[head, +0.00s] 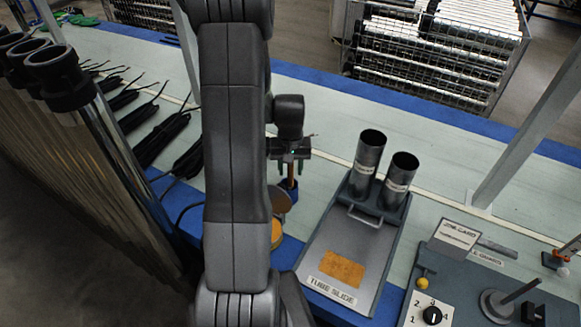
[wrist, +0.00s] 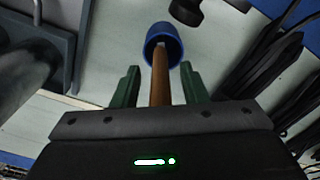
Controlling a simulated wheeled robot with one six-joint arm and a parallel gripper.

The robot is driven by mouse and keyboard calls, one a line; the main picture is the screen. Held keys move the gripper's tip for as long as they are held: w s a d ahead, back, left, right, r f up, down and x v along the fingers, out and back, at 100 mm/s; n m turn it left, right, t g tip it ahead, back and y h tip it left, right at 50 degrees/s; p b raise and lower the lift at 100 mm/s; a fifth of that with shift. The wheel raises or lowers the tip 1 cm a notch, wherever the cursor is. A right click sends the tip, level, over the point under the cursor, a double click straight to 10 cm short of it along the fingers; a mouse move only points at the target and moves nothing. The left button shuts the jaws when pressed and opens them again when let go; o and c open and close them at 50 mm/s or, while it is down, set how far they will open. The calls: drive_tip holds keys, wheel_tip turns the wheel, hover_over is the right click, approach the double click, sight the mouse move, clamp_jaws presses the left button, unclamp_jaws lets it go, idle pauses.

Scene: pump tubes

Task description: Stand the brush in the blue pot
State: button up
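My gripper (head: 290,168) points down over the table, just right of my arm in the head view. Its two green fingers (wrist: 160,85) stand apart, one on each side of the brush's brown handle (wrist: 160,88), with a gap on both sides. The handle also shows between the fingers in the head view (head: 291,174). The blue pot (wrist: 175,50) is beyond the fingertips in the wrist view. The brush's far end overlaps the pot's mouth and appears to be inside it. The bristles are hidden. In the head view the pot is mostly obscured.
A tin with yellow contents (head: 276,234) stands near the table's front edge, partly behind my arm. The grey tube slide (head: 326,245) with two upright metal tubes (head: 368,152) is to the right. Black brushes or hoses (head: 165,135) lie left. Pale table is clear behind the gripper.

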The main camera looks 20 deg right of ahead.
wheel_tip(320, 180, up, 12)
drive_tip(key=shift+s+r+p, duration=0.1)
drive_tip(key=shift+r+p, duration=0.05)
drive_tip(key=shift+p, duration=0.25)
idle(0.5)
wheel_tip(320, 180, down, 13)
drive_tip(key=shift+b, duration=0.55)
drive_tip(key=shift+r+p, duration=0.3)
drive_tip(key=shift+r, duration=1.65)
drive_tip(key=shift+f, duration=0.15)
